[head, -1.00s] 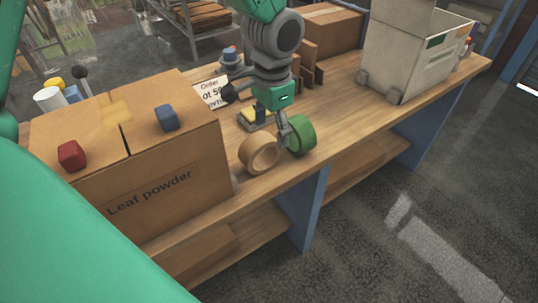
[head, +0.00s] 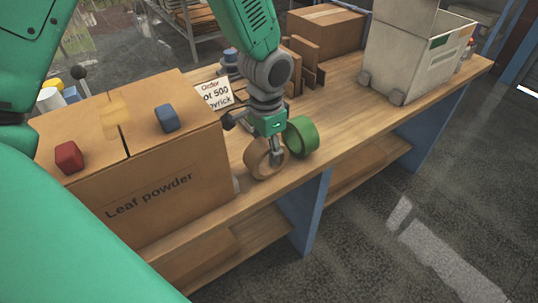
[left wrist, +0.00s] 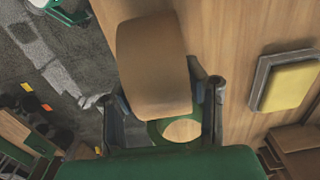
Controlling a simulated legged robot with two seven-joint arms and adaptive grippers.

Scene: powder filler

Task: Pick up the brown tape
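The brown tape (head: 251,160) stands on its edge on the workbench, beside the right end of the Leaf powder box. The green tape (head: 302,135) stands just to its right. In the head view my left gripper (head: 277,157) points down at the brown tape, its fingertips overlapping the roll's right side. In the left wrist view the brown tape (left wrist: 152,65) lies between the two spread fingers, with a visible gap at the right finger. The left gripper is open. A green ring, apparently the green tape, is partly hidden there. My right gripper is not in view.
The Leaf powder box (head: 165,195), with a red block (head: 69,157) and a blue block (head: 167,118) on top, stands close on the left. An order sign (head: 215,93) is behind. A grey machine (head: 415,60) stands at the right; the bench (head: 345,115) before it is clear.

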